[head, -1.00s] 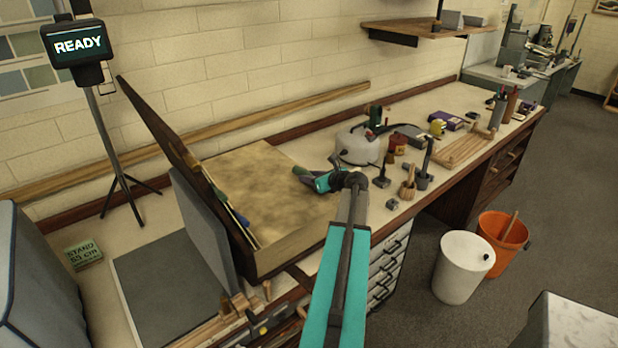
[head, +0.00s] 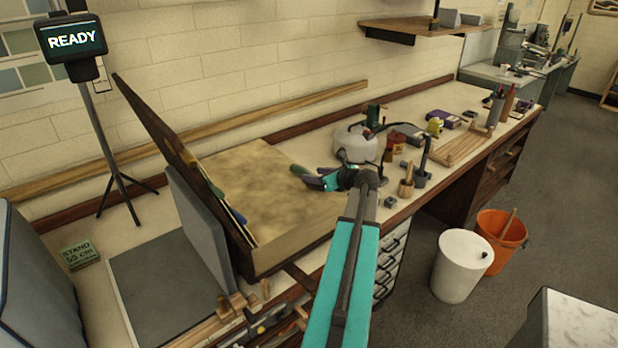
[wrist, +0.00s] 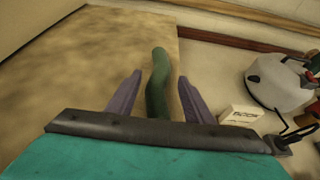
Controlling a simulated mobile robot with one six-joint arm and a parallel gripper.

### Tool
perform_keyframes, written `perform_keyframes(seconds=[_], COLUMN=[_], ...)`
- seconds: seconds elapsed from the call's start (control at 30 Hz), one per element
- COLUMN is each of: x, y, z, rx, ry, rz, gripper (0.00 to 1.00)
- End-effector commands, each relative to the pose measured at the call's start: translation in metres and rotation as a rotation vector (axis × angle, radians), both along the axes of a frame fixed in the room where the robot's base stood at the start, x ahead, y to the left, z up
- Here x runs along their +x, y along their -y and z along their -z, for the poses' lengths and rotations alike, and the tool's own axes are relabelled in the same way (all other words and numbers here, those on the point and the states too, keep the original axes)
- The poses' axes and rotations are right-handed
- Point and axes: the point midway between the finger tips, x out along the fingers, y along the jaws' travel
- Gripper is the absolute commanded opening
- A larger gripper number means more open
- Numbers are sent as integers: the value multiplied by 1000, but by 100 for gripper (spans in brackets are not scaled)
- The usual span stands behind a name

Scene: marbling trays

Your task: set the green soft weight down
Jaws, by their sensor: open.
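The green soft weight (wrist: 157,84) is a dark green, slightly bent roll. In the wrist view it lies lengthwise between the two purple fingers of my gripper (wrist: 160,76), with a gap on each side. My gripper is open. The weight appears to rest on the mottled beige surface (wrist: 90,60), close to its right edge. In the head view my gripper (head: 304,177) is low over the right end of that surface (head: 255,190). A little green of the weight (head: 298,170) shows there; its near end is hidden in the wrist view.
A tilted brown board (head: 165,140) and a grey panel (head: 200,220) stand left of the beige surface. A whitish rounded appliance (head: 357,143) with a hose stands to the right, near a small white labelled box (wrist: 240,116). Several small tools crowd the bench beyond.

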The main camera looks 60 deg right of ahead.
Motion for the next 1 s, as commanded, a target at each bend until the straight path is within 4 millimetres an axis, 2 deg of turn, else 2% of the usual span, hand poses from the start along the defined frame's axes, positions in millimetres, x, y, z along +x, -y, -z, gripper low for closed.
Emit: perform_keyframes(seconds=[0.2,0.43,0.6,1.0], x=[-32,-55,-61,-61], y=[-12,-19,-21,-21], z=[-12,-23,-26,-26], rx=[-2,0,0,0], ry=[0,0,0,0], rz=[2,1,0,0], gripper=[47,47,47,47])
